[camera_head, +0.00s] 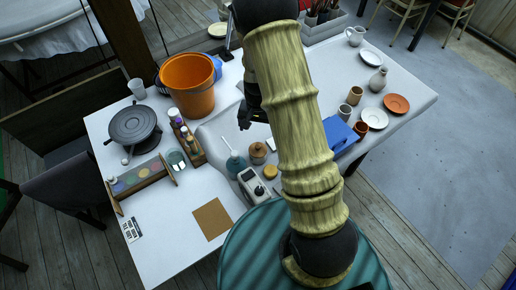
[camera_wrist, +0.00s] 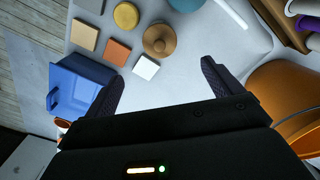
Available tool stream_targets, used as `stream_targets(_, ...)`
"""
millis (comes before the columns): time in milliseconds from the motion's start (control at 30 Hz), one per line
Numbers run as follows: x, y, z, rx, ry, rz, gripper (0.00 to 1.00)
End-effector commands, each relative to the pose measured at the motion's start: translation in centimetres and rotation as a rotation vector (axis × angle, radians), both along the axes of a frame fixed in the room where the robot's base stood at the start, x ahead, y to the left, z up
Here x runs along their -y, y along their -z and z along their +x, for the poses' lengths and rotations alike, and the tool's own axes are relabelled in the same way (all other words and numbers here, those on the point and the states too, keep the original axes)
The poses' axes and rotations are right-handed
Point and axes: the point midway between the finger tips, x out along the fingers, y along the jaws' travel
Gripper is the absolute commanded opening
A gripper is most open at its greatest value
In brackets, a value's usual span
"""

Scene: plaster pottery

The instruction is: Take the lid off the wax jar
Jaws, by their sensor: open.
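The wax jar (camera_head: 258,153) is a small brown round jar standing on the table left of my arm. In the wrist view its round brown lid (camera_wrist: 159,40) shows from above, with a small knob in the middle, and appears to sit on the jar. My gripper (camera_wrist: 160,86) is open and empty, its two dark fingers apart. The jar lies beyond the fingertips in the wrist view, not between them. In the head view the gripper is partly hidden by my arm, with dark finger parts showing above the jar.
A yellow disc (camera_wrist: 126,15) lies beside the jar. Small square tiles, including an orange one (camera_wrist: 117,52) and a white one (camera_wrist: 146,67), lie close by. A blue box (camera_wrist: 80,85) and an orange bucket (camera_head: 188,84) stand on opposite sides. A teal flask (camera_head: 236,163) stands near the jar.

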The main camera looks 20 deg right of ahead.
Motion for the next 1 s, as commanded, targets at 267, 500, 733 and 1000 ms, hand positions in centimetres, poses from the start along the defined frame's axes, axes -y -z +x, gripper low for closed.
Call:
stream_targets(267, 0.0, 3.8, -0.1, -0.003, 0.000, 0.000, 0.91)
stream_targets(500, 0.0, 6.4, 0.0, -0.001, 0.000, 0.000, 0.91)
stream_targets(733, 0.0, 6.8, 0.0, 0.002, 0.000, 0.000, 0.91)
stream_targets(1000, 0.0, 7.2, 0.0, -0.001, 0.001, 0.000, 0.91)
